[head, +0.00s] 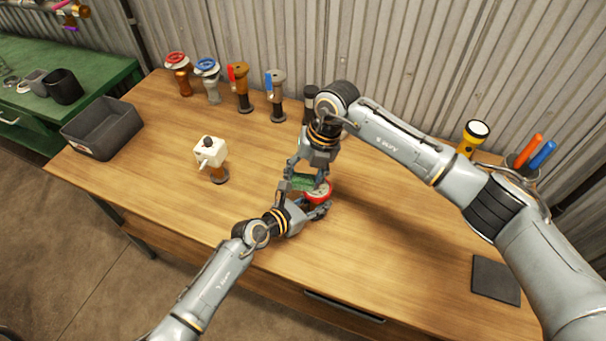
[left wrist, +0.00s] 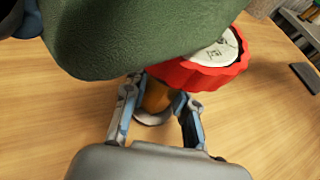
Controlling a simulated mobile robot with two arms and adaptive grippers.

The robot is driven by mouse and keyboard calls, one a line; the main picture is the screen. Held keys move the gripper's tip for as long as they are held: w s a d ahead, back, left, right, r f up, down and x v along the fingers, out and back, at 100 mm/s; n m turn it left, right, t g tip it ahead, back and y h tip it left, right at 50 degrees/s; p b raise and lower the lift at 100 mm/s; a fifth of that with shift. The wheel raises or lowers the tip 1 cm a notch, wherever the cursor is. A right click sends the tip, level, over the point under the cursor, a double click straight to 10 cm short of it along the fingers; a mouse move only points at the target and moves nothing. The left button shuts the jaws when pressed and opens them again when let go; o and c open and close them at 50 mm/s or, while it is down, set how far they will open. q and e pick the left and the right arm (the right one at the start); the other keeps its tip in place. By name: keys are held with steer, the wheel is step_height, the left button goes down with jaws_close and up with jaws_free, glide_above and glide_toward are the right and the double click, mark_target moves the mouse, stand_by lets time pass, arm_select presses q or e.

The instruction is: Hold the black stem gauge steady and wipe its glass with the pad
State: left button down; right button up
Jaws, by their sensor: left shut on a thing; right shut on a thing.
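A gauge with a red rim (head: 322,196) and a pale printed face stands near the middle of the wooden table. In the left wrist view the red rim (left wrist: 203,72) sits on an orange-brown stem (left wrist: 157,97), not a black one. My left gripper (head: 308,213) is shut on this stem, one finger on each side. My right gripper (head: 305,178) is shut on a green pad (head: 302,183) above the gauge. In the left wrist view the pad (left wrist: 130,40) covers much of the gauge's face; whether they touch is unclear.
Several valves, such as a red-wheeled one (head: 180,75), stand along the back. A white-headed fitting (head: 209,152) stands left of my grippers. A grey bin (head: 103,130) is far left. A yellow flashlight (head: 472,138) and dark mat (head: 496,280) are on the right.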

steer(key=shift+w+d+r, duration=0.1)
steer(key=shift+w+d, duration=0.05)
steer(key=shift+d, duration=1.2)
steer(key=shift+s+a+f, duration=0.1)
steer(key=shift+a, duration=0.6)
steer(key=shift+s+a+f, duration=0.1)
steer(key=shift+a, duration=0.55)
steer(key=shift+w+d, duration=0.1)
steer(key=shift+d, duration=1.2)
steer(key=shift+a+r, duration=0.1)
steer(key=shift+a, duration=1.2)
steer(key=shift+d+f, duration=0.25)
steer(key=shift+d, duration=1.05)
steer(key=shift+a+r, duration=0.1)
steer(key=shift+a, duration=1.05)
steer(key=shift+w+d+r, duration=0.1)
steer(key=shift+d+r, duration=0.1)
steer(key=shift+d, duration=0.9)
